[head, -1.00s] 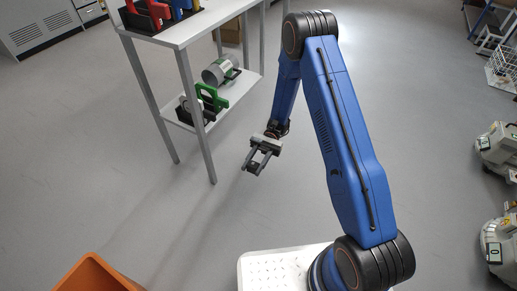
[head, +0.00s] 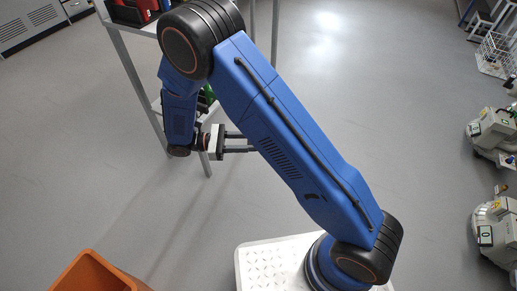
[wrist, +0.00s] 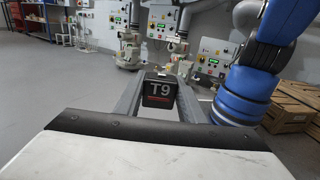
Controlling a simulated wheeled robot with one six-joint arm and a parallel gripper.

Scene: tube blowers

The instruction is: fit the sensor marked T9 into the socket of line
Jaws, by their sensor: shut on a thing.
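The sensor marked T9 (wrist: 159,92) is a dark block with pale lettering and a red stripe. In the wrist view it sits between the two grey fingers of my gripper (wrist: 158,98), which is shut on it. In the head view my gripper (head: 247,142) is at left centre, pointing right above the floor. Its fingertips and the sensor are hidden there behind my blue upper arm. Pale machines stand at the right edge, one nearer (head: 490,237) and one farther (head: 488,130). I cannot make out a socket or a line name.
A metal shelf rack (head: 120,55) with coloured items stands behind my arm at upper left. An orange bin (head: 90,270) is at bottom left. A wire basket (head: 495,55) is at upper right. Wooden crates (wrist: 293,103) show in the wrist view. Open grey floor lies between my arm and the machines.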

